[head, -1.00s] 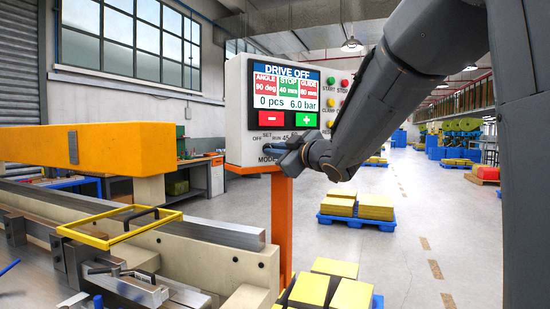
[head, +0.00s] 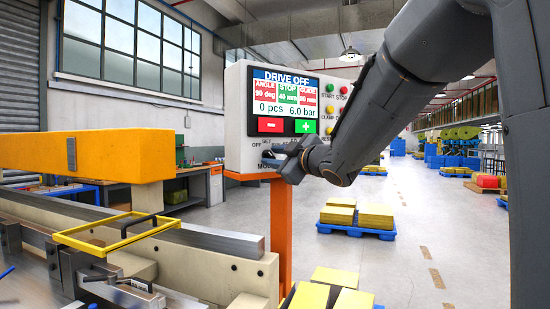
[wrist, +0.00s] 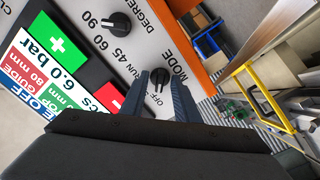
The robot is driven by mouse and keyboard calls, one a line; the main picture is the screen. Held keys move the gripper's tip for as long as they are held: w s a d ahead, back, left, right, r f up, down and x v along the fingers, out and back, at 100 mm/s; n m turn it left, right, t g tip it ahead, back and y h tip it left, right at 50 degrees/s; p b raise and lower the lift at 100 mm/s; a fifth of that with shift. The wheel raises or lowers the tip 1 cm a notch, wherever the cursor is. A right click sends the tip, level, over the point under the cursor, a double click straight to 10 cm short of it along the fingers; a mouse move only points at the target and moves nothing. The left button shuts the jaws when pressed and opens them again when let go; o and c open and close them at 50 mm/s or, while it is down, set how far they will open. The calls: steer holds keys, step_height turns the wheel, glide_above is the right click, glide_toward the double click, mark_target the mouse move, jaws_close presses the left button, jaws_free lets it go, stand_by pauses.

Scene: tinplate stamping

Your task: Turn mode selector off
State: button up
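The mode selector (wrist: 159,78) is a black round knob on the white control panel (head: 237,110), with OFF, RUN and MODE lettering around it. In the wrist view it lies between the two fingers of my gripper (wrist: 160,82). The fingers are apart on either side of it; contact cannot be told. In the head view my gripper (head: 268,157) is at the panel's lower left edge and hides the knob. The panel screen (head: 286,93) reads DRIVE OFF, 0 pcs, 6.0 bar.
A second black knob (wrist: 117,23), marked 45, 60, 90 and DEGREE, is beside it. Coloured buttons (head: 329,112) are on the panel's right. The orange post (head: 281,232) carries the panel. A yellow beam (head: 85,155) is at the left.

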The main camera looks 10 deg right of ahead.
steer(key=v, duration=0.8)
steer(key=shift+b, duration=0.3)
steer(key=shift+w+f, duration=0.1)
steer(key=s+d+f+m+g+h, duration=0.25)
steer(key=f+m, duration=0.25)
steer(key=f, duration=0.8)
steer(key=s+d+f+m+g+h, duration=0.1)
steer(key=s+f+m+g+h, duration=0.25)
steer(key=f, duration=0.85)
steer(key=s+a+f+m+g, duration=0.2)
steer(key=s+f+g, duration=0.3)
steer(key=s+f, duration=0.3)
steer(key=s+a+f+m+g, duration=0.2)
steer(key=s+a+f+g, duration=0.2)
steer(key=s, duration=1)
step_height(320, 180, down, 5)
steer(key=shift+s+a+r+g, duration=0.2)
steer(key=shift+s+g, duration=0.05)
steer(key=shift+g, duration=0.75)
